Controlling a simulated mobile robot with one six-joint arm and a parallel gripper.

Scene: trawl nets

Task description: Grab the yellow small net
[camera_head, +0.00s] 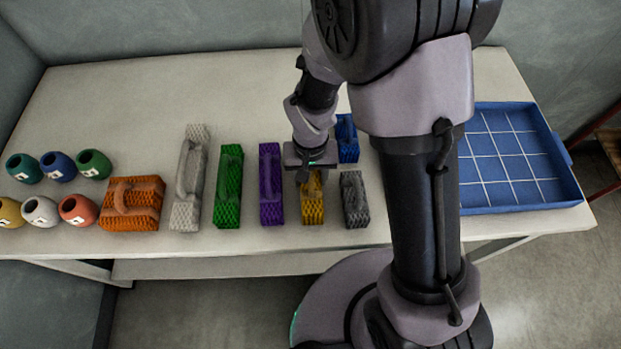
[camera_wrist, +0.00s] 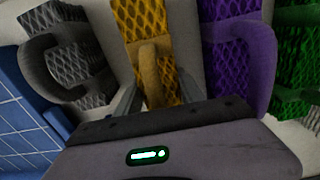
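The yellow small net (camera_head: 313,208) is a mesh block with a handle, lying on the table between the purple and grey nets. My gripper (camera_head: 304,174) is over its far end and hides part of it. In the wrist view the yellow net (camera_wrist: 148,20) runs up from between the fingers of my gripper (camera_wrist: 160,92). The two fingers are apart, one on each side of the yellow handle (camera_wrist: 150,70). Gaps show between the fingers and the handle. Whether the handle is fully down between the fingertips is hard to tell.
The purple net (camera_head: 271,185) and grey net (camera_head: 354,200) stand close on either side. A blue net (camera_head: 347,140) is just behind. Green (camera_head: 229,188), white (camera_head: 188,185) and orange (camera_head: 131,205) nets are left. A blue gridded tray (camera_head: 552,204) is right. The table's back is clear.

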